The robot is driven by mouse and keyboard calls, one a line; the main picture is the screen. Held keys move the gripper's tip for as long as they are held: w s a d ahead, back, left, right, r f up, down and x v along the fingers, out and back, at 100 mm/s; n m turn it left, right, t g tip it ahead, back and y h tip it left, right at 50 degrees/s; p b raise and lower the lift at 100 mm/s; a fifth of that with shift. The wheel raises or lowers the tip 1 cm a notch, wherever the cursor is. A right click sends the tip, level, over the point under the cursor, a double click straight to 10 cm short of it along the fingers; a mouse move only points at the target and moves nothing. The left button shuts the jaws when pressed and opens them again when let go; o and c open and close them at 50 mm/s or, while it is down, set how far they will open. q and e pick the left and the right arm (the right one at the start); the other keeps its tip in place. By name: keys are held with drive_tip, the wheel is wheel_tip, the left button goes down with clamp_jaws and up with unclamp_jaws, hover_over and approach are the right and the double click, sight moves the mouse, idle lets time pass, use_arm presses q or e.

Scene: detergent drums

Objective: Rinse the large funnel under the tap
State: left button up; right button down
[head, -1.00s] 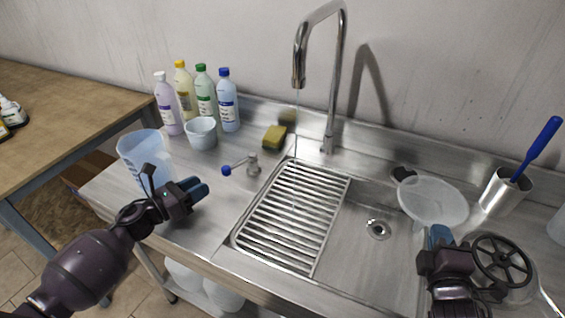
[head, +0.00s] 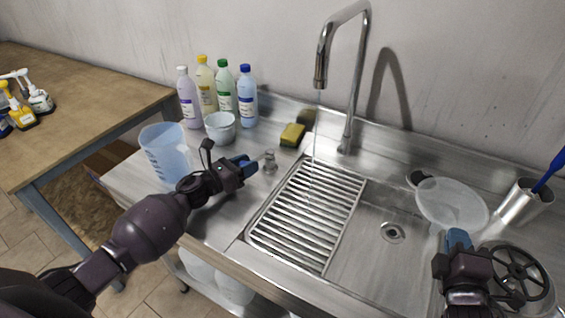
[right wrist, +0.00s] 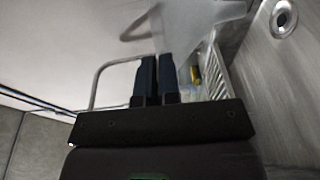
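The large funnel (head: 452,205), translucent white, is over the right side of the sink, its wide mouth upward and tilted. My right gripper (head: 458,238) is at its near rim, fingers almost together, seemingly shut on it; the right wrist view shows a blurred translucent shape (right wrist: 198,18) past the fingertips (right wrist: 157,75). The tap (head: 350,75) arches over the ribbed drainboard, with a thin water stream below its spout.
A measuring jug (head: 166,152), a small tub (head: 220,127) and several bottles stand left of the tap. A sponge (head: 292,135) lies behind the drainboard (head: 310,215). A metal cup (head: 523,202) with a blue-handled brush and a black handwheel (head: 516,273) are at the right.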

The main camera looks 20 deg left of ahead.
use_arm(q)
clamp_jaws()
drive_tip(key=shift+s+d+n+t+y+p, duration=0.3)
drive_tip(key=shift+d+n+t+y+p, duration=0.25)
drive_tip(key=shift+n+y, duration=0.45)
use_arm(e)
drive_tip(key=shift+r, duration=0.65)
use_arm(q)
drive_tip(key=shift+s+d+n+t+y, duration=0.1)
drive_tip(key=shift+d+n+t+y, duration=0.3)
drive_tip(key=shift+y, duration=0.35)
drive_tip(key=shift+s+d+n+t+y, duration=0.2)
drive_tip(key=shift+n+y, duration=0.25)
drive_tip(key=shift+y, duration=0.35)
drive_tip(key=shift+d+n+t+y, duration=0.25)
drive_tip(key=shift+d+n+y, duration=0.15)
drive_tip(key=shift+y, duration=0.35)
use_arm(e)
drive_tip(key=shift+r, duration=0.2)
use_arm(q)
unclamp_jaws()
drive_tip(key=shift+a, duration=0.1)
